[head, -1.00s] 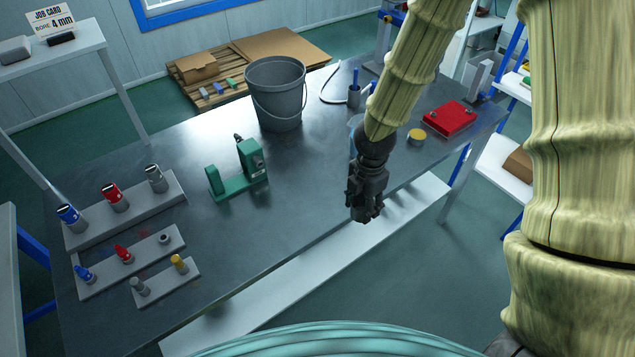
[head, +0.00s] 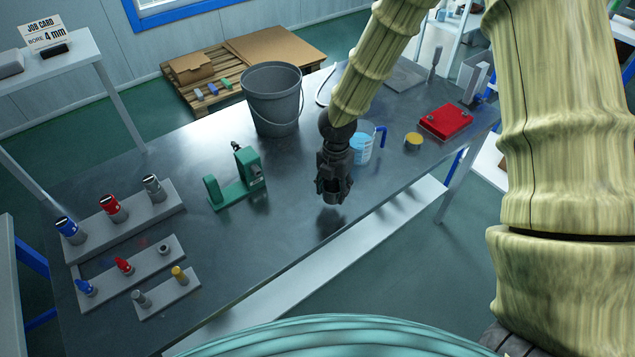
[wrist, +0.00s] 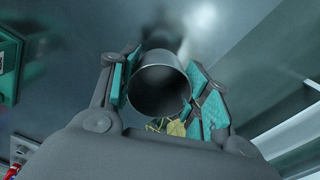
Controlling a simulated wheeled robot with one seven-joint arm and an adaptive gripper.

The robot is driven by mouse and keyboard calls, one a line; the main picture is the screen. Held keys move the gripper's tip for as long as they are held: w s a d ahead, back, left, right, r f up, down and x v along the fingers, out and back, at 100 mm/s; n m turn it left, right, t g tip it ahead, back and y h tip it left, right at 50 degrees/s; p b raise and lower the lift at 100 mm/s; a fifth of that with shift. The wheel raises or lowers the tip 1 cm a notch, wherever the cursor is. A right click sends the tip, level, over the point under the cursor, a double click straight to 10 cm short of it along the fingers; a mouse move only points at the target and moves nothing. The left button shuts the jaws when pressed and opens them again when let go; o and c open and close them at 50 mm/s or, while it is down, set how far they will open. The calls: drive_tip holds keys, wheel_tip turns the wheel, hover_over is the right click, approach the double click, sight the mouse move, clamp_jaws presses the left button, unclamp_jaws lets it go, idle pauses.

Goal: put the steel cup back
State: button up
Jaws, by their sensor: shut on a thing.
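The steel cup (wrist: 160,85) is a grey open cylinder, held between the teal finger pads in the wrist view, its mouth toward the camera. In the head view its lower end (head: 330,197) shows small and dark below the fingers. My gripper (head: 333,186) is shut on it and holds it above the front part of the steel table, apart from the surface as far as I can see. The fingers hide most of the cup in the head view.
On the table (head: 290,220) at left stand a rack of blue, red and grey cylinders (head: 125,215) and two smaller racks.

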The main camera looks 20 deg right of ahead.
drive_tip(key=w+a, duration=0.1)
drive_tip(key=w+a+p, duration=0.1)
drive_tip(key=w, duration=0.1)
drive_tip(key=w+a, duration=0.1)
drive_tip(key=w, duration=0.1)
drive_tip(key=shift+f+p, duration=0.25)
drive_tip(key=shift+p, duration=0.1)
drive_tip(key=shift+f+p, duration=0.65)
drive_tip(key=shift+f, duration=1.15)
drive_tip(key=shift+f, duration=0.1)
drive_tip(key=o, duration=1)
drive_tip(key=shift+o, duration=0.2)
wheel_tip(320, 180, up, 12)
drive_tip(key=b, duration=0.2)
drive_tip(key=shift+b, duration=0.3)
drive_tip(key=shift+s, duration=0.1)
